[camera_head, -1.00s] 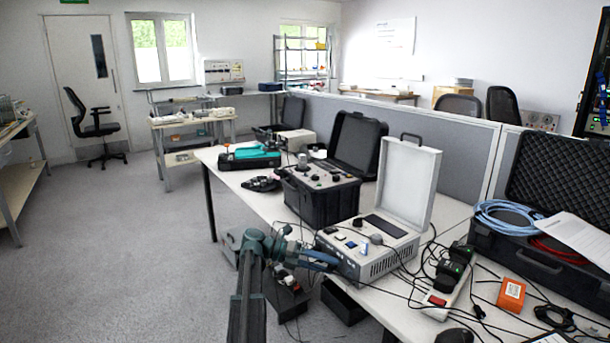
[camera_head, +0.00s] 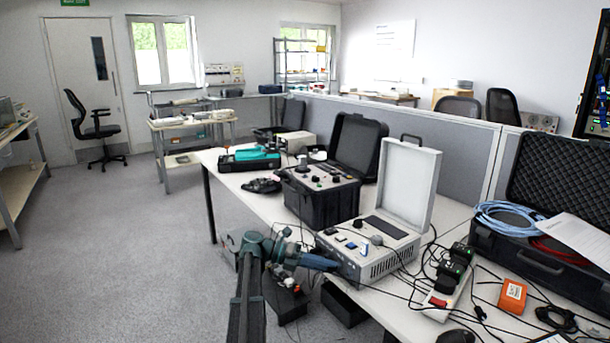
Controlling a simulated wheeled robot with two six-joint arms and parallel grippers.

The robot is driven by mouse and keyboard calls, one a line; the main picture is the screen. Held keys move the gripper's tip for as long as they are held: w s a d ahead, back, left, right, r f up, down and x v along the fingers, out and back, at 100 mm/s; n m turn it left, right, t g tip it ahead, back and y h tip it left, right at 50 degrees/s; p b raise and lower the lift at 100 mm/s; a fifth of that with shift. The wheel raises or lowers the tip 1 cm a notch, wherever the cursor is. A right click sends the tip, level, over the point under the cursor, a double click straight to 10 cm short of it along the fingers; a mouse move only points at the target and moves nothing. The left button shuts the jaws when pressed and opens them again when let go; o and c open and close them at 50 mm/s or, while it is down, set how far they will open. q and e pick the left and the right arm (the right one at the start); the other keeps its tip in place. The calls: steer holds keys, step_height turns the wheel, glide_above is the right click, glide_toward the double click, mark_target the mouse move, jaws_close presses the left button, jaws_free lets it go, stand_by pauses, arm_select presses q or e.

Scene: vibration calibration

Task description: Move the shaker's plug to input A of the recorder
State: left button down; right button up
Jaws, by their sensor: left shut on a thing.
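The recorder appears to be the grey-white instrument (camera_head: 378,266) with its lid raised, at the near edge of the table. Its top carries small knobs and buttons; which socket is input A is too small to read. The shaker appears to be the black case (camera_head: 318,206) with a knobbed panel, just behind and left of it. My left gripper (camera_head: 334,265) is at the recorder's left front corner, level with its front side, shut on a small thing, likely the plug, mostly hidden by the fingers. I cannot tell if it touches the recorder. My right gripper is not in view.
Thin black cables run loosely over the table (camera_head: 405,318) right of the recorder, around a power strip (camera_head: 440,302) with black adapters. An orange box (camera_head: 512,296) and an open black case (camera_head: 520,255) with blue cable lie further right. Open floor is at left.

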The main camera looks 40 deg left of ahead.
arm_select(q)
steer(key=shift+d+r+m+y+p, duration=0.15)
steer(key=shift+m+y+p, duration=0.55)
steer(key=shift+p, duration=0.7)
steer(key=shift+d+r+m+y+p, duration=0.15)
steer(key=shift+m+y+p, duration=0.5)
steer(key=shift+p, duration=0.7)
stand_by(0.8)
steer(key=shift+s+d+r+m+y+p, duration=0.1)
steer(key=shift+m+y+p, duration=0.65)
steer(key=shift+y+p, duration=0.8)
stand_by(0.4)
steer(key=c, duration=0.7)
jaws_free()
steer(key=shift+p+v, duration=1.55)
steer(key=shift+v, duration=1)
